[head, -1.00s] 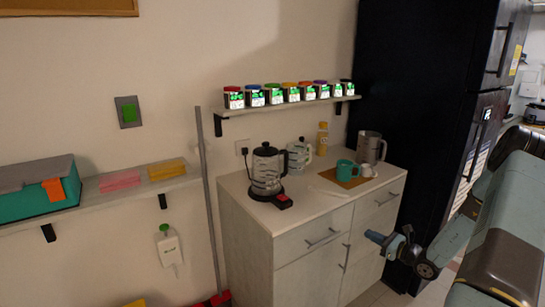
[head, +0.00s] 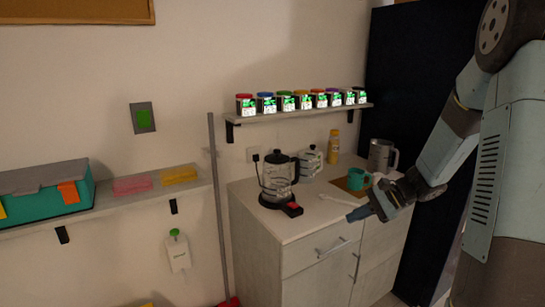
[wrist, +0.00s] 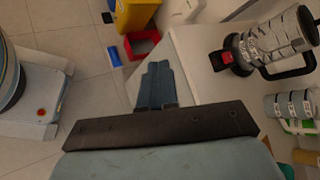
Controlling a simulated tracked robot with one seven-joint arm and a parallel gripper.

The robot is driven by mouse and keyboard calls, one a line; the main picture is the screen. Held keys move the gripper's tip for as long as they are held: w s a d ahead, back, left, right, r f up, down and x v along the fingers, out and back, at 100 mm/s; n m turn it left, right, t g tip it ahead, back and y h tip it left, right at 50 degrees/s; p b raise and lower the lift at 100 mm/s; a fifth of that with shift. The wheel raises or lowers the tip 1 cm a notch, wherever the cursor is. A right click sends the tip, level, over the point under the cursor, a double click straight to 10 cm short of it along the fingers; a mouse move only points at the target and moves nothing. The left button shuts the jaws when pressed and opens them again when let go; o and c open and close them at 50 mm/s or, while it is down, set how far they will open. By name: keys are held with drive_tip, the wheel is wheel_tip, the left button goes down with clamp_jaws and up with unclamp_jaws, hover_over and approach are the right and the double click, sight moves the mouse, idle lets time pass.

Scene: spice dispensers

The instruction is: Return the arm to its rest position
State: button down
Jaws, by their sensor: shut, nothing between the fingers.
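My arm reaches in from the right side of the head view, bent, with my gripper (head: 359,213) low in front of the counter's right part. In the wrist view my gripper (wrist: 157,72) has its two blue-grey fingers together, with nothing between them. In the head view the gripper overlaps the front edge of the white counter (head: 322,214); I cannot tell the exact gap. A row of several spice dispensers (head: 285,102) with coloured lids stands on the wall shelf (head: 300,115), above and apart from the gripper.
On the counter are a glass kettle (head: 278,178), a teal mug (head: 357,179), a metal pitcher (head: 380,156) and a yellow bottle (head: 333,146). A black fridge (head: 400,90) stands behind the arm. The wrist view shows a red box (wrist: 142,43) on the tiled floor.

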drive_tip(key=s+r+n+t+h, duration=0.2)
drive_tip(key=s+r+n+h, duration=0.3)
drive_tip(key=s+r, duration=0.3)
drive_tip(key=s+r+n+t+h, duration=0.1)
drive_tip(key=s+r+n+h, duration=0.4)
drive_tip(key=s+r, duration=0.4)
drive_tip(key=shift+s+a+n+t+h, duration=0.3)
drive_tip(key=shift+s+n, duration=0.6)
drive_tip(key=shift+s, duration=2.6)
drive_tip(key=shift+d, duration=0.1)
